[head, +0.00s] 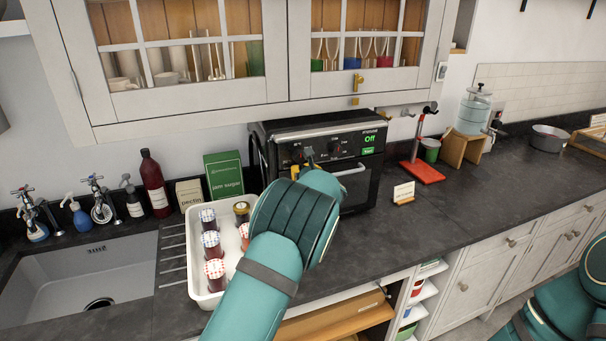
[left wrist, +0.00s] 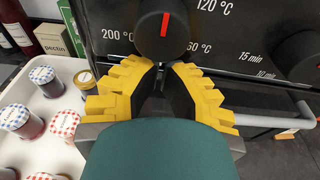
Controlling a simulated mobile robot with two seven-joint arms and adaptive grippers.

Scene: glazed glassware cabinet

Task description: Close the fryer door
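The fryer (head: 375,178) is a black box-shaped appliance on the worktop, with knobs and a green "Off" display. A silver bar handle (head: 350,171) crosses its front; the handle's right end also shows in the left wrist view (left wrist: 304,110). My left forearm and hand hide the lower left front, so I cannot tell whether the door is fully closed. My left gripper (left wrist: 163,66) is at the front panel, its yellow fingertips nearly together just below a knob with a red mark (left wrist: 162,32). Nothing shows between them. My right gripper is out of view.
A white tray (head: 205,301) with jam jars stands left of the fryer, under my left arm. A small sign (head: 404,192) and a red-based stand (head: 422,172) are to the right. Glazed cabinets (head: 190,55) hang above.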

